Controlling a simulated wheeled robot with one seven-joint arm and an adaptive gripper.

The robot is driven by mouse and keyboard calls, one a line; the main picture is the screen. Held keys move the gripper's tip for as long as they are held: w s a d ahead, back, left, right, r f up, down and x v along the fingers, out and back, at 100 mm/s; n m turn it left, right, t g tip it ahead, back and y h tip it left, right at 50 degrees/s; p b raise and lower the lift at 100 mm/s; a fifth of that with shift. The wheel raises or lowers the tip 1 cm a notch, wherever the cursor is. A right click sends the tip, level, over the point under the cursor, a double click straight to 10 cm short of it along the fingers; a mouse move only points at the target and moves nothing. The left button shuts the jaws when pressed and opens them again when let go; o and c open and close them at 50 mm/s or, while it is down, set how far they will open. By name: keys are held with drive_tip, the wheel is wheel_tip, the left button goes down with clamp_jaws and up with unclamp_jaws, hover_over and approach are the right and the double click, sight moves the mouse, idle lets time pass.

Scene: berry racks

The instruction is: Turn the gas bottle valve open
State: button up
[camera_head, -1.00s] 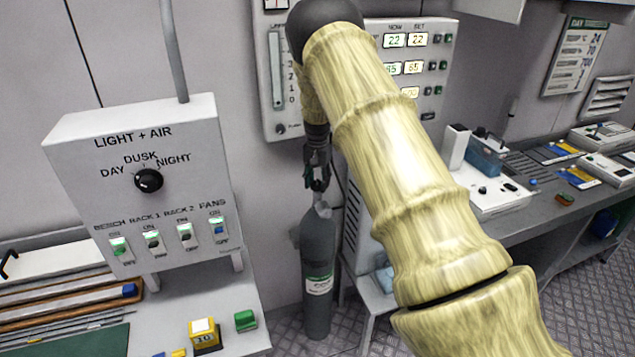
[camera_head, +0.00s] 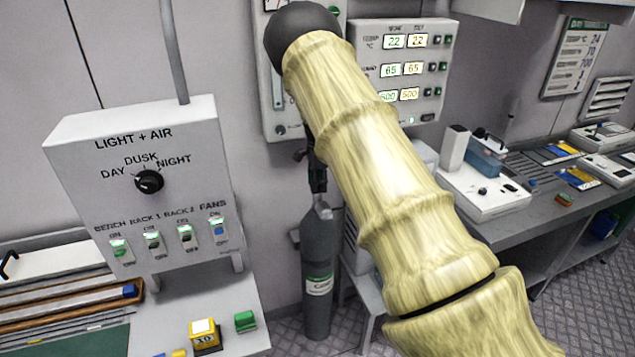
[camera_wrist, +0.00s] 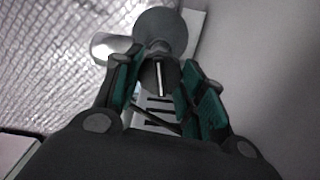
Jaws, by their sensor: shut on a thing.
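The grey gas bottle (camera_head: 318,262) stands upright on the floor against the wall, with a green and white label, in the head view. My gripper (camera_head: 319,196) points down at the bottle's top, partly hidden by my arm. In the wrist view my gripper (camera_wrist: 161,82) has its green-padded fingers on either side of the round dark valve knob (camera_wrist: 159,76) and is shut on it. A white line on the knob runs roughly up and down in that view. The grey bottle top (camera_wrist: 163,32) shows behind the knob.
The light and air box (camera_head: 140,190) stands on a bench left of the bottle. A gauge panel and a climate panel (camera_head: 402,70) are on the wall behind my arm. A bench with devices (camera_head: 490,200) is on the right, close to the bottle.

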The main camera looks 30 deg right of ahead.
drive_tip(key=shift+w+d+r+m, duration=0.1)
drive_tip(key=shift+r+m, duration=0.05)
drive_tip(key=shift+m, duration=1.45)
drive_tip(key=o, duration=1.1)
drive_tip(key=shift+c, duration=0.2)
wheel_tip(320, 180, up, 12)
drive_tip(key=shift+d+f, duration=0.1)
drive_tip(key=shift+f, duration=0.1)
